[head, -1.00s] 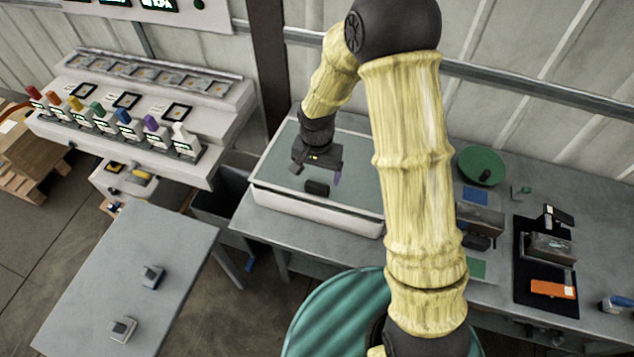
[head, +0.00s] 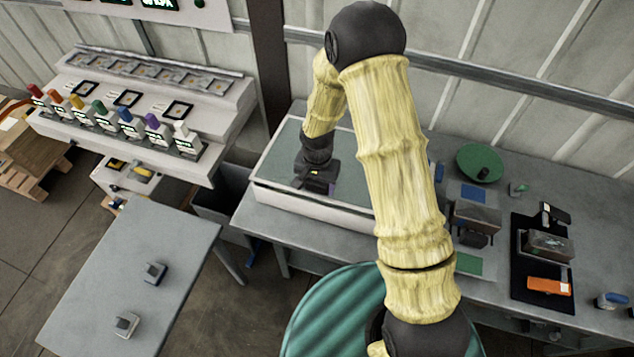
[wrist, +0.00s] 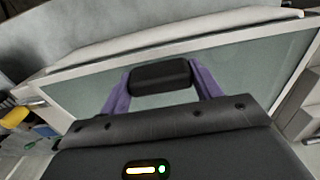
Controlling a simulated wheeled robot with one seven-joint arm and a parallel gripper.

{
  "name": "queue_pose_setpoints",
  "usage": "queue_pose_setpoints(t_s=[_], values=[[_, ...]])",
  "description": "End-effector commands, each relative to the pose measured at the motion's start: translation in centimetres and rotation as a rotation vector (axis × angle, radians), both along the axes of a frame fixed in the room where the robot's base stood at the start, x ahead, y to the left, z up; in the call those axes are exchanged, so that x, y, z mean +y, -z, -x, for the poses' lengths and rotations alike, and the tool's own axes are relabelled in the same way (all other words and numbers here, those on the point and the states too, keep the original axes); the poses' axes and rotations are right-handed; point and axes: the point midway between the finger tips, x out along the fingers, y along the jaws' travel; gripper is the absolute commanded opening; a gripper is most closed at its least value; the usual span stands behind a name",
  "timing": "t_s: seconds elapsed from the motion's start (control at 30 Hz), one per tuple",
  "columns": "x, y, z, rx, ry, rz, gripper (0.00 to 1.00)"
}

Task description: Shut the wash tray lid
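The wash tray (head: 335,212) is a white box on the grey bench, with a grey-green lid panel (head: 285,150) lying over its top. In the wrist view the lid panel (wrist: 255,65) fills the middle. A black handle bar (wrist: 160,75) stands on the lid; in the head view my gripper hides most of it. My gripper (head: 325,188) is down low over the lid's front part. In the wrist view my gripper's purple fingers (wrist: 160,80) stand at either end of the handle. I cannot tell whether they press on it.
Right of the tray on the bench are a green disc (head: 480,162), a grey block fixture (head: 476,215) and a black mat (head: 520,285) with an orange item. A grey table (head: 130,270) with two small parts stands front left.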

Motion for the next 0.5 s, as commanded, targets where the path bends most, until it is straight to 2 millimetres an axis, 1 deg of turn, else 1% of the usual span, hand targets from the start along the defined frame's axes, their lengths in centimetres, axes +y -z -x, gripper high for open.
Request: queue_pose_setpoints(t_s=[0.03, 0.13, 0.27, 0.5], values=[[0.1, 0.0, 0.0, -0.002, 0.0, -0.002, 0.42], [0.1, 0.0, 0.0, -0.002, -0.001, -0.002, 0.23], [0.1, 0.3, 0.0, -0.002, -0.001, -0.002, 0.23], [0.3, 2.3, 0.3, 0.0, -0.001, -0.003, 0.22]])
